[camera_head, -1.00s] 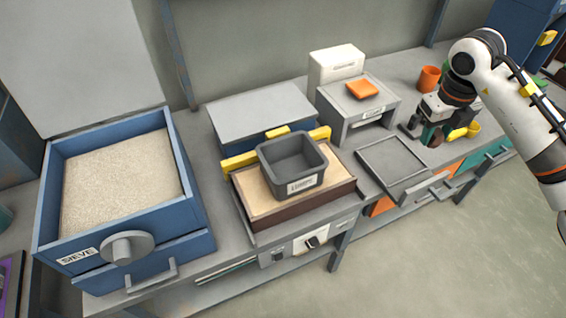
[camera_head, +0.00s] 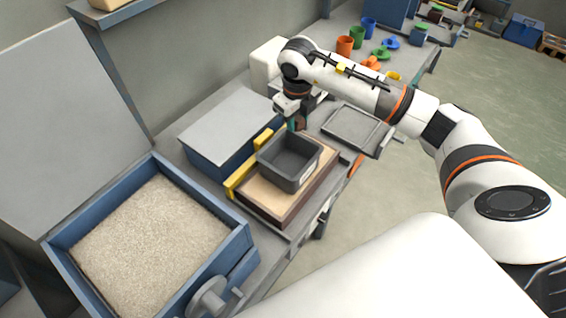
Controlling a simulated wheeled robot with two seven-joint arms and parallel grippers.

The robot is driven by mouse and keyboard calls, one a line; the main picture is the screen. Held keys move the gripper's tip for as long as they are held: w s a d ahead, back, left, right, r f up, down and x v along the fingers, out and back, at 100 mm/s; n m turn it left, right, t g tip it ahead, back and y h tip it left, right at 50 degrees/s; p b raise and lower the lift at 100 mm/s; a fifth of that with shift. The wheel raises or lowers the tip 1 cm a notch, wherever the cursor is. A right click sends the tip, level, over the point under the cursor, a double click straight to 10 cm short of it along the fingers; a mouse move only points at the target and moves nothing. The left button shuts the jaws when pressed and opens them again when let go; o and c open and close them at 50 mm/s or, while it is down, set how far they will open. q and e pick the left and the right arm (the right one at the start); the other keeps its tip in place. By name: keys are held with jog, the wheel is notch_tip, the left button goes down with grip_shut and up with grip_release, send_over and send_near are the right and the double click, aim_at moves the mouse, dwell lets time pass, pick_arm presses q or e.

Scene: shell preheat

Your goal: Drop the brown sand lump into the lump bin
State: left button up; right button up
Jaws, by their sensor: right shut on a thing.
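The lump bin (camera_head: 290,166) is a dark grey open tub with a label on its front. It stands on a tan-topped block (camera_head: 257,193) and looks empty inside. My right gripper (camera_head: 293,122) points down at the bin's far rim, with its fingertips partly hidden there. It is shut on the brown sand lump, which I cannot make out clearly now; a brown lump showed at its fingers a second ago. I cannot tell whether the gripper is over the bin or just behind it. My left gripper is not in view.
A blue sieve box (camera_head: 245,238) full of pale sand stands at the left front. A grey-lidded blue box (camera_head: 226,130) is behind the bin, with a yellow bar (camera_head: 240,178) beside the block. A shallow grey tray (camera_head: 352,127) lies to the right. Coloured cups stand farther back.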

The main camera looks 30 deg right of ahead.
notch_tip(320, 180, down, 4)
jog(key=shift+r+b, duration=0.25)
jog(key=shift+b, duration=0.6)
jog(key=shift+a+f+b, duration=0.1)
jog(key=shift+f+b, duration=0.3)
jog(key=shift+f, duration=0.35)
jog(key=o, duration=1.1)
jog(key=shift+r, duration=0.1)
notch_tip(320, 180, up, 12)
jog(key=s+a+b, duration=0.1)
jog(key=b, duration=0.1)
jog(key=shift+s+a, duration=0.15)
jog(key=shift+s, duration=0.1)
